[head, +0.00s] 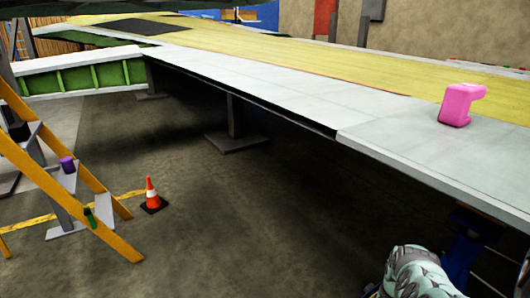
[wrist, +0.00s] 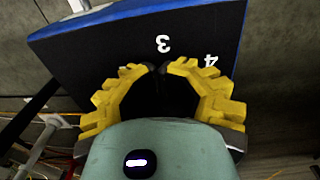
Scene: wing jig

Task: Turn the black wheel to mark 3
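In the wrist view a dark panel (wrist: 100,62) with a blue edge carries a white mark 3 (wrist: 163,44) and, to its right, a white mark 4 (wrist: 210,60). The marks look upside down. The space between the fingers is black. I cannot make out the black wheel against the dark panel, nor whether the fingers hold it. The wheel does not show in the head view.
In the head view a long wing (head: 270,80) crosses the scene, with a pink object (head: 460,104) on it. A blue stand (head: 466,250) is below its right end. An orange stepladder (head: 70,185) and a traffic cone (head: 152,196) stand at left.

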